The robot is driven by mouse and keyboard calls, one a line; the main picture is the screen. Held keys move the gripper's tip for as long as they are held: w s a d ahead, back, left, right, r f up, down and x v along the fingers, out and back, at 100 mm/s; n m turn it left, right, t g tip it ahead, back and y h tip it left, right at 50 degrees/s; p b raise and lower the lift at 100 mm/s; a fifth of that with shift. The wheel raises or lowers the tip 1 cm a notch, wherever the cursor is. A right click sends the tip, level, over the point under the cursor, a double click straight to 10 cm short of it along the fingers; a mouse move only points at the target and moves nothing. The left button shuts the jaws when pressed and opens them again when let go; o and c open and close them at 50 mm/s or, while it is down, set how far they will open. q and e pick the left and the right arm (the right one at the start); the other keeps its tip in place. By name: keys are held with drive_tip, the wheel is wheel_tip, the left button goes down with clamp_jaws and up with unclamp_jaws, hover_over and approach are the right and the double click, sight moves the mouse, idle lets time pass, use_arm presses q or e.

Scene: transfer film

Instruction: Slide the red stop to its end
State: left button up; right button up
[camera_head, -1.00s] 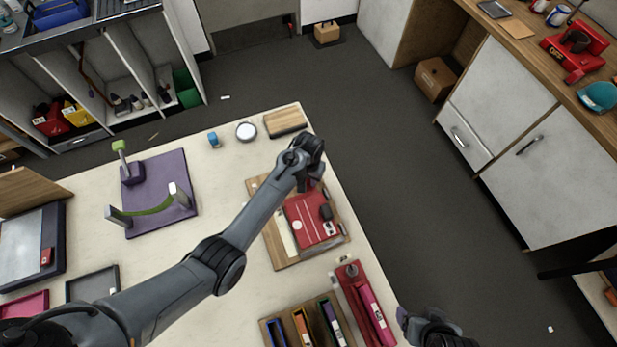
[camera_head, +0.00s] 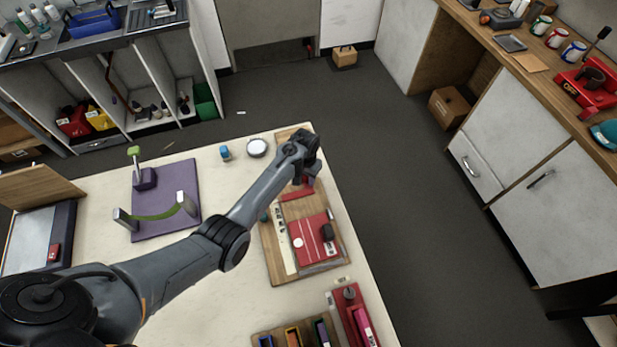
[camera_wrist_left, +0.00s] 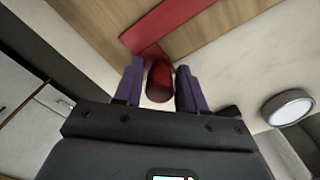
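The red stop (camera_head: 297,190) is a flat red bar with a red rounded knob (camera_wrist_left: 159,82), lying across the wooden board (camera_head: 270,238) near its far end. A strip of bare wood separates it from the red plate (camera_head: 310,240). My left gripper (camera_head: 307,181) is low over the stop and hides part of it in the head view. In the left wrist view, its two purple fingers (camera_wrist_left: 160,85) stand on either side of the knob, with narrow gaps visible on both sides. My right gripper is in neither view.
A wooden block (camera_head: 287,134) lies behind the board, partly hidden by my arm. A round white-topped item (camera_head: 257,148) and a small blue item (camera_head: 225,153) stand left of it. A purple base (camera_head: 180,220) with a green band is further left.

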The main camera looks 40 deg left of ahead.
use_arm(q)
drive_tip(key=shift+o, duration=1)
